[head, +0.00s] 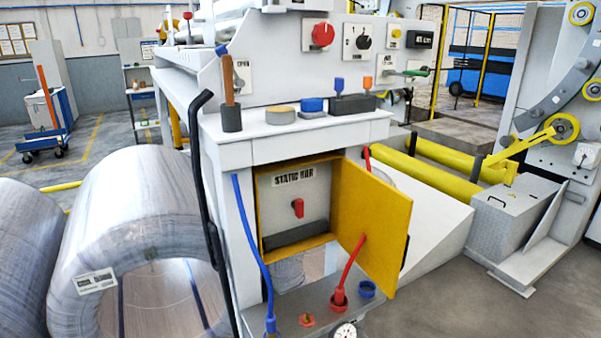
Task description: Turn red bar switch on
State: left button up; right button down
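The red bar switch (298,208) is a small red handle on the grey panel labelled "STATIC BAR" (293,177). It sits in a yellow-framed cabinet recess, and its handle looks roughly upright. The cabinet's yellow door (369,214) is swung open to the right, so the switch is in plain sight. A dark block (296,243) lies along the bottom of the recess below the switch. Neither of my grippers shows in the head view.
A red hose (349,262) passes by the open door, and a blue hose (247,245) hangs left of the recess. A shelf (240,129) above holds several small items. Large wrapped coils (135,215) stand at left. Floor at lower right (455,310) is clear.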

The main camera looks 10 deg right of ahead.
aim_at(298, 205)
jog(key=l+u, duration=0.15)
jog(key=u, duration=0.2)
jog(key=i+l+u, duration=0.1)
jog(key=u, duration=0.25)
jog(key=l+u, duration=0.2)
jog(key=l, duration=0.75)
jog(key=l+u, duration=0.15)
jog(key=l, duration=0.8)
jog(key=l+u, duration=0.2)
jog(key=l, duration=0.8)
jog(key=k, duration=0.05)
